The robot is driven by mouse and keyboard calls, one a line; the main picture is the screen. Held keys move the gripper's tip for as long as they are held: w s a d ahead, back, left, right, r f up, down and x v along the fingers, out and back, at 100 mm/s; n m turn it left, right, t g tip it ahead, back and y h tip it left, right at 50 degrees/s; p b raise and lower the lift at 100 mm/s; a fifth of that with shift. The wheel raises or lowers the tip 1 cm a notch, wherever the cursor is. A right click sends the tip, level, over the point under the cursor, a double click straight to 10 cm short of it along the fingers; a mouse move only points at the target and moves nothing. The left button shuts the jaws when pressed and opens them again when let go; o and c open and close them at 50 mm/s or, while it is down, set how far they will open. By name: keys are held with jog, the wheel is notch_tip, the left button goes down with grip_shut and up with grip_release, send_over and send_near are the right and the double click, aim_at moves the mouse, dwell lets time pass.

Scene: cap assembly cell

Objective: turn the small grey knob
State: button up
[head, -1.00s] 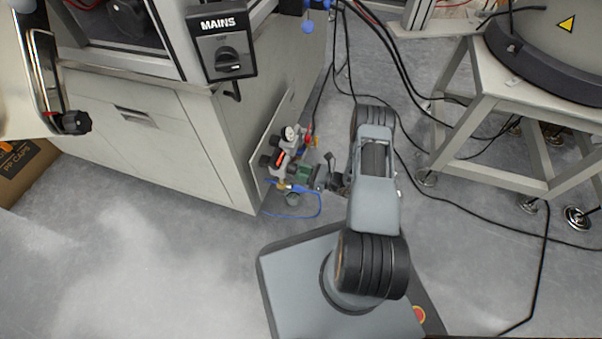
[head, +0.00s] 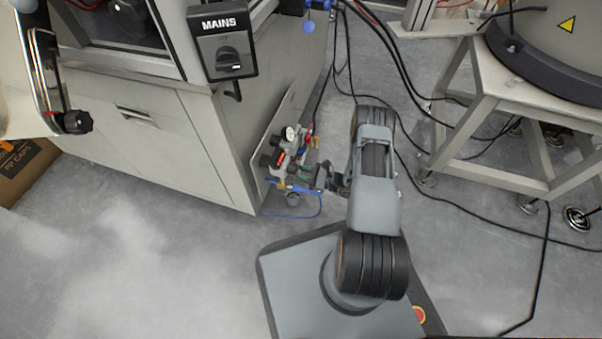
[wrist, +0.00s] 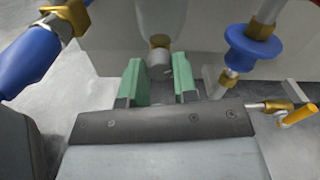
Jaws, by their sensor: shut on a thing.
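The small grey knob (wrist: 159,68) shows in the wrist view, below a brass fitting under a pale bowl. My gripper (wrist: 158,85) has one green finger on each side of it and is shut on it. In the head view my gripper (head: 308,177) reaches left to the valve and gauge assembly (head: 283,160) low on the side of the cabinet. The knob itself cannot be made out there, behind the gripper and fittings.
Blue fittings (wrist: 249,47) and a yellow-orange handle (wrist: 298,116) sit close around the fingers. A blue hose (head: 319,205) loops to the floor. The cabinet (head: 160,150) stands left, a white stand (head: 480,110) right, with black cables across the floor between.

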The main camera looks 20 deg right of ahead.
jog(key=shift+d, duration=0.1)
jog(key=o, duration=0.7)
jog(key=shift+w, duration=0.1)
jog(key=shift+o, duration=1.2)
jog(key=p+v, duration=0.3)
jog(key=v, duration=1.1)
jog(key=shift+p, duration=0.3)
